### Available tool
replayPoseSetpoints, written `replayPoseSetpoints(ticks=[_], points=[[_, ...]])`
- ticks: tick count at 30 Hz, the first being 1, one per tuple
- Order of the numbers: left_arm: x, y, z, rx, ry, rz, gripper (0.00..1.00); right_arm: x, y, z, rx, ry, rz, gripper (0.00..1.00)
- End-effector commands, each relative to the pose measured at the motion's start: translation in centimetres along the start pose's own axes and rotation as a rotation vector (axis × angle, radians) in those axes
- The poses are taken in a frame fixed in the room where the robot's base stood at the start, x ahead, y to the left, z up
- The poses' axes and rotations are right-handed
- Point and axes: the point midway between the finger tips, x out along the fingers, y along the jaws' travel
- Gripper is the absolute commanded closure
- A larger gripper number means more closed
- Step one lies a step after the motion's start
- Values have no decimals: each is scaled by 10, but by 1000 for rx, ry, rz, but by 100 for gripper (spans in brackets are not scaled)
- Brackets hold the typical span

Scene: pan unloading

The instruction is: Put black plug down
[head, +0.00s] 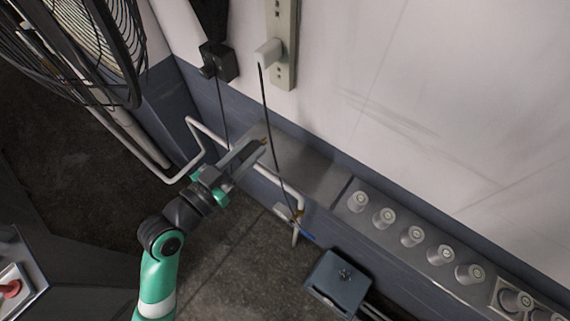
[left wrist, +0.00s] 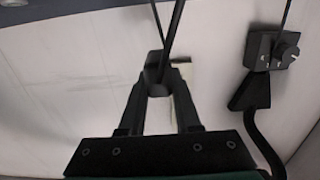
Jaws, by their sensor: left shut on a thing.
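My left gripper (head: 262,144) reaches in from the lower left and is over a grey ledge at the foot of the wall. In the left wrist view my left gripper (left wrist: 158,76) is shut on the black plug (left wrist: 155,72), whose dark cord runs upward in the picture. In the head view the plug is too small and dark to tell from the fingertips. My right gripper is in neither view.
A power strip (head: 284,30) on the wall holds a white plug (head: 267,53) with a thin dark cord hanging past my gripper. A black knob box (head: 220,62) is left of it. A white pipe (head: 192,140), a fan cage (head: 75,45) and a row of grey knobs (head: 412,236) surround the ledge (head: 305,165).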

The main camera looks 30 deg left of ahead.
Motion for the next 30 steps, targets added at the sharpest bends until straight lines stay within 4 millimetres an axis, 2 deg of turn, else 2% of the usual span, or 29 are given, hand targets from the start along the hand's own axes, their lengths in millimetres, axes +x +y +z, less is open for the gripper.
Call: replayPoseSetpoints(ticks=[4,7,11,17,18,21,24,30], points=[[-2,2,2,-2,1,-2,100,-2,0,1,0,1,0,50],[4,-4,5,-1,0,-3,100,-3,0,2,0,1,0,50],[27,-22,18,-2,0,-6,100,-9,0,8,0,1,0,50],[73,-59,42,-3,-1,-5,100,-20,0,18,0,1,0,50],[80,-63,55,-4,-4,-4,100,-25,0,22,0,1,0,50],[94,-74,75,-4,-3,-3,100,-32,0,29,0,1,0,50],[104,-81,87,-3,-2,-3,100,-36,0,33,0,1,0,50],[108,-84,90,-1,0,-2,100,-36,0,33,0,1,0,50]])
